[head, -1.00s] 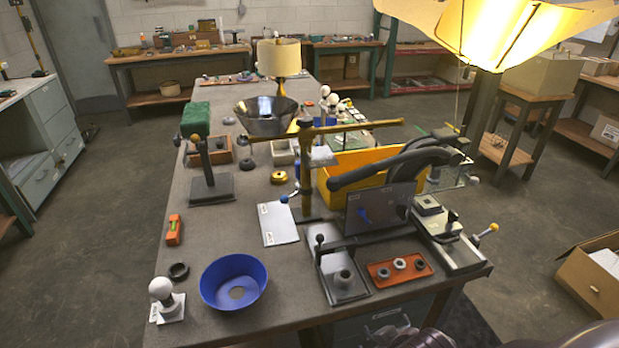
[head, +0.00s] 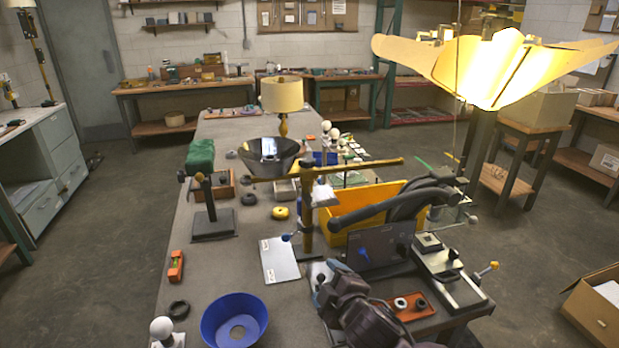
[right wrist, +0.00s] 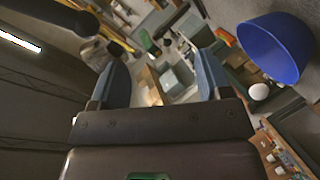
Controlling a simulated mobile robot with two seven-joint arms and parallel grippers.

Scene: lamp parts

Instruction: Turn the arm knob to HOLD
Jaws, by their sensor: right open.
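A brass stand (head: 306,210) with a long horizontal arm (head: 360,168) rises from the middle of the bench. A small blue knob (head: 287,238) sticks out at the left of its post. Another blue piece (head: 364,254) shows on a dark upright panel (head: 385,243) to its right. No HOLD mark is readable, and I cannot tell which piece is the arm knob. My right gripper (head: 319,272) is at the front of the bench, just below the stand's foot. Its fingers (right wrist: 160,78) are open and empty in the right wrist view. My left gripper is out of view.
A blue bowl-shaped shade (head: 235,320), also in the right wrist view (right wrist: 275,47), stands left of my right arm. A white card (head: 280,261) lies near the stand.

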